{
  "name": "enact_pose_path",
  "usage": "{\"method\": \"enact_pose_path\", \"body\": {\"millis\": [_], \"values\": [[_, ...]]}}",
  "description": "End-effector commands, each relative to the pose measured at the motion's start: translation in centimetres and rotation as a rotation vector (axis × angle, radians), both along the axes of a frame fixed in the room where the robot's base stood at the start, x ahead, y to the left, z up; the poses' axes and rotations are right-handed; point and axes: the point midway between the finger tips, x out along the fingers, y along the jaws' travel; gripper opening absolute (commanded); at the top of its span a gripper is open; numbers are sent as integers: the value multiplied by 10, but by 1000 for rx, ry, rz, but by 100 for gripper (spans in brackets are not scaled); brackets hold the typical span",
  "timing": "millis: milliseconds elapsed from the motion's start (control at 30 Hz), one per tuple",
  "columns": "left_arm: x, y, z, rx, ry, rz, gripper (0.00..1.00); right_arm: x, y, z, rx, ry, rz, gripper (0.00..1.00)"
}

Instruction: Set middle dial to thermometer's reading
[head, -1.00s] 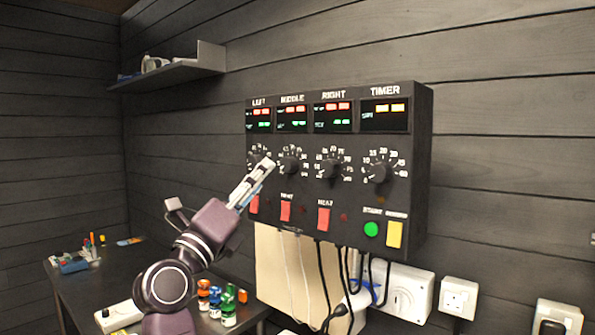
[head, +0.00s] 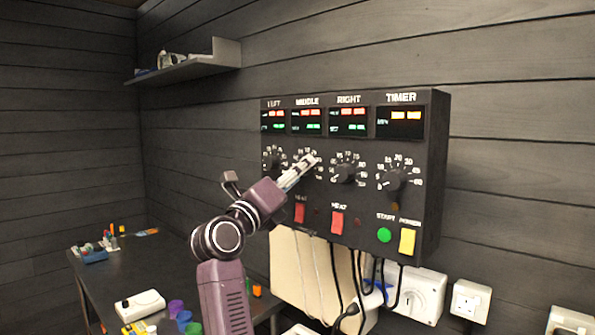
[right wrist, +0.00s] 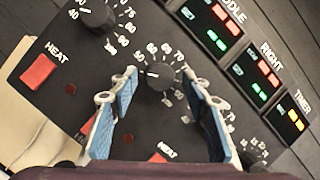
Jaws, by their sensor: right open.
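A black control panel (head: 432,170) hangs on the wall with left, middle, right and timer dials. The middle dial (right wrist: 157,77) is a round black knob with a white mark pointing left in the right wrist view, toward the low end of its scale. My right gripper (right wrist: 160,84) is open, its two blue-padded fingers on either side of this knob; contact cannot be told. In the head view my right gripper (head: 313,162) partly covers the middle dial. The middle display (head: 307,121) shows red and green figures too small to read. I cannot make out a thermometer. My left gripper is not in view.
The left dial (right wrist: 97,14) and right dial (head: 346,172) flank the middle one closely. Red heat switches (head: 338,222) sit below. A dark table (head: 135,262) with small items stands lower left. Cables hang under the panel, near a wall socket (head: 470,299).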

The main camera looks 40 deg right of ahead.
Motion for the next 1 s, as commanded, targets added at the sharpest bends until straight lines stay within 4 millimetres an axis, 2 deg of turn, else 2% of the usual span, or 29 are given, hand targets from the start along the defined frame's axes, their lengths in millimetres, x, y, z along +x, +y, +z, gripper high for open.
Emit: {"method": "enact_pose_path", "body": {"millis": [133,500,767,1000], "values": [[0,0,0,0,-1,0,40,0,0,0,0,0,0,43],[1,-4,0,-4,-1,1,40,0,0,0,0,0,0,2],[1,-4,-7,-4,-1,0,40,1,0,-3,2,-23,1,2],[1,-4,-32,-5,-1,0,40,2,0,-7,12,-139,0,2]]}}
